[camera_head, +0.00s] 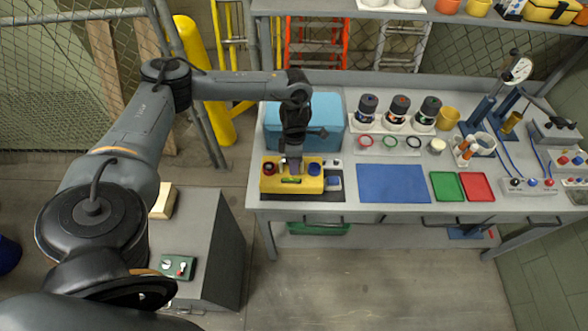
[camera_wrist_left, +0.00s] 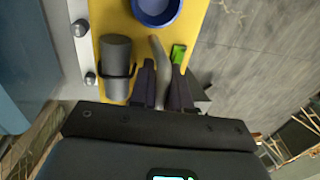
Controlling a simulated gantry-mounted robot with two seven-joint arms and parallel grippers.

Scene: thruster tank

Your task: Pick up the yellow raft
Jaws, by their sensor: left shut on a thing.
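The yellow raft (camera_head: 269,184) is a flat yellow block at the left end of the workbench, over a dark mat. It carries a red-topped part at its left, a blue round part at its right and a small green piece. In the left wrist view the raft (camera_wrist_left: 140,25) fills the upper middle, with a blue cup, a grey cylinder and a curved grey handle (camera_wrist_left: 159,50). My left gripper (camera_head: 292,165) points down over the raft's middle. In the wrist view its fingers (camera_wrist_left: 163,85) are shut around the handle. I cannot tell whether the raft touches the mat. My right gripper is out of view.
A blue cooler box (camera_head: 330,120) stands just behind the raft. A blue mat (camera_head: 392,183), green tray (camera_head: 447,186) and red tray (camera_head: 476,187) lie to the right. Thrusters (camera_head: 397,112) stand behind the blue mat. A grey cabinet (camera_head: 215,230) stands left of the bench.

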